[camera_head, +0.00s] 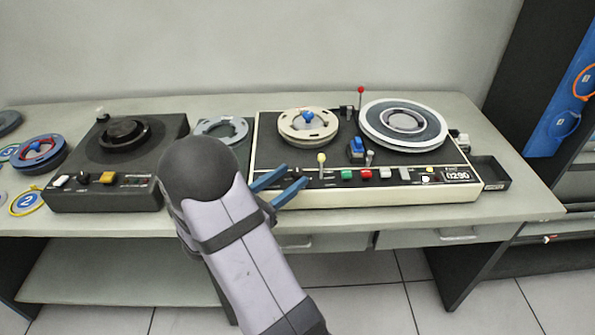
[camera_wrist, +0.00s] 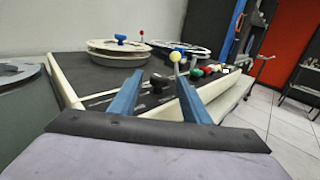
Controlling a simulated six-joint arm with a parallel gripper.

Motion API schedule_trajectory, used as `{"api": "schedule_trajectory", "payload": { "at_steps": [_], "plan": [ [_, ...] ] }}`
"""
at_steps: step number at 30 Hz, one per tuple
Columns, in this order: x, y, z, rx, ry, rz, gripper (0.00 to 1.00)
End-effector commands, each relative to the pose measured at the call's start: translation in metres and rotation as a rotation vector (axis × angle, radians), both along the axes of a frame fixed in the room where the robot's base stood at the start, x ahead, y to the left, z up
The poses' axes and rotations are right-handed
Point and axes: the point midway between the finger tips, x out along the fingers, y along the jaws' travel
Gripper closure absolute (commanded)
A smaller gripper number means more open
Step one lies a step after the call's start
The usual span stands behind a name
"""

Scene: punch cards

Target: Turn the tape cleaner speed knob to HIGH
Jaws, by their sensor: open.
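My gripper (camera_head: 293,177) is open, its two blue fingers at the front left of the cream-edged reel machine (camera_head: 400,193). In the wrist view, a dark knob (camera_wrist: 158,82) on that machine's deck shows in the gap between the fingertips, apart from both as far as I can see. In the head view this knob is hard to make out behind the fingers. The black machine (camera_head: 118,193) at left also has a small dark knob (camera_head: 84,178) between white and orange buttons. I cannot read a speed label or HIGH mark on either machine.
A pale ball-topped lever (camera_head: 321,158) stands just right of the fingers; it also shows in the wrist view (camera_wrist: 176,57). Green (camera_head: 346,174) and red (camera_head: 365,174) buttons sit further right. Reels (camera_head: 308,125) are on the deck. A red-topped lever (camera_head: 361,90) rises behind.

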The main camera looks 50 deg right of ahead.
Motion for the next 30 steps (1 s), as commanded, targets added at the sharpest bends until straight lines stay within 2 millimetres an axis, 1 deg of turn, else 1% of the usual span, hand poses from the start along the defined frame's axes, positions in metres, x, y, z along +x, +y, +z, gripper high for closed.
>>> {"api": "schedule_trajectory", "payload": {
  "at_steps": [1,3,9,13,20,23,24,25,30],
  "plan": [
    [-0.001,-0.008,0.001,0.0,0.0,-0.004,0.57],
    [-0.001,-0.016,0.001,0.0,0.0,-0.004,0.57],
    [-0.001,-0.033,0.0,0.001,-0.001,-0.002,0.57],
    [0.0,-0.037,0.0,0.001,0.0,0.0,0.57],
    [0.0,-0.037,0.0,0.001,0.0,0.001,0.57],
    [0.0,-0.037,0.0,0.0,0.0,0.0,0.78],
    [0.0,-0.037,0.0,0.0,0.0,0.0,0.88],
    [0.0,-0.037,0.0,0.0,0.0,0.0,0.95],
    [0.0,-0.037,0.0,0.0,-0.001,-0.009,0.96]
  ]
}}
